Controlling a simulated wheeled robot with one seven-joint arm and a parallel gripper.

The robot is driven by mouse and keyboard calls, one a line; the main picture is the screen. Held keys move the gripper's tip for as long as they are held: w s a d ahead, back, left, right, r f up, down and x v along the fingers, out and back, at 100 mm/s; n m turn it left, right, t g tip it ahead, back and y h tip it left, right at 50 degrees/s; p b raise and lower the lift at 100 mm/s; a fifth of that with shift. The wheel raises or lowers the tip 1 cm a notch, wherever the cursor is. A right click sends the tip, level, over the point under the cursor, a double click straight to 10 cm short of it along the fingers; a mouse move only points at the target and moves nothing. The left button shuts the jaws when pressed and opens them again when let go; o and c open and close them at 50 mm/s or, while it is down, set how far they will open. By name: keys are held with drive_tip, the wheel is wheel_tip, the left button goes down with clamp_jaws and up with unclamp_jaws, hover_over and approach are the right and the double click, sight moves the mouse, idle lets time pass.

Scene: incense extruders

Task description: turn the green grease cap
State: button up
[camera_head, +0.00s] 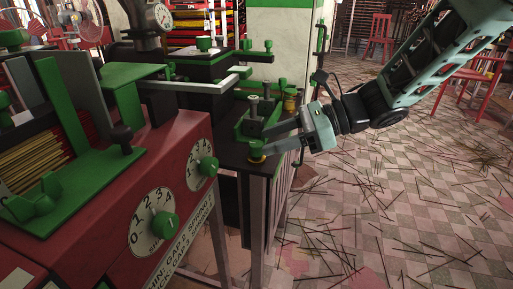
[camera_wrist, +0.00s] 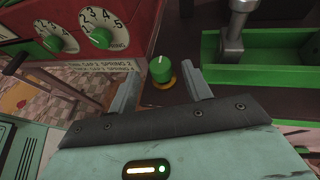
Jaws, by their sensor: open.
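The green grease cap (camera_wrist: 161,69) sits upright on a yellow ring (camera_wrist: 165,84) on the dark bench top. It has a pale line on its top. In the head view the cap (camera_head: 256,150) stands at the bench's near right corner. My gripper (camera_wrist: 162,88) is open, with one finger to the left and one to the right of the cap in the wrist view. In the head view my gripper (camera_head: 272,141) reaches in from the right, its fingertips around or beside the cap. I cannot tell whether either finger touches it.
A red machine (camera_head: 105,215) with numbered dials (camera_head: 153,222) and green knobs stands at the left. A green trough (camera_wrist: 262,62) with a metal post lies right of the cap in the wrist view. Loose sticks litter the checked floor (camera_head: 400,225); red chairs (camera_head: 377,35) stand behind.

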sight(257, 143)
drive_tip(key=shift+x, duration=2.2)
drive_tip(key=c, duration=1)
drive_tip(key=shift+b, duration=0.3)
drive_tip(key=shift+f+b, duration=0.1)
drive_tip(key=shift+b, duration=0.4)
drive_tip(key=shift+f+m+t+b, duration=0.2)
drive_tip(key=shift+m+t+b, duration=0.45)
drive_tip(key=shift+b, duration=0.45)
drive_tip(key=m+t+b, duration=0.1)
drive_tip(key=t+b, duration=0.1)
drive_tip(key=b, duration=0.1)
drive_tip(key=m+t+h+b, duration=0.1)
drive_tip(key=m+b, duration=0.1)
drive_tip(key=b, duration=0.2)
drive_tip(key=shift+s+f+t, duration=0.1)
drive_tip(key=shift+f+t, duration=0.1)
drive_tip(key=shift+t, duration=0.15)
drive_tip(key=m+t+h+b, duration=0.2)
drive_tip(key=b, duration=0.3)
drive_tip(key=shift+m+t+b, duration=0.25)
drive_tip(key=shift+t+b, duration=0.05)
drive_tip(key=shift+b, duration=0.05)
drive_tip(key=shift+o, duration=0.2)
drive_tip(key=m+t+h+b, duration=0.1)
drive_tip(key=b, duration=0.1)
drive_tip(key=m+b, duration=0.1)
drive_tip(key=b, duration=0.1)
drive_tip(key=shift+r+t+h, duration=0.4)
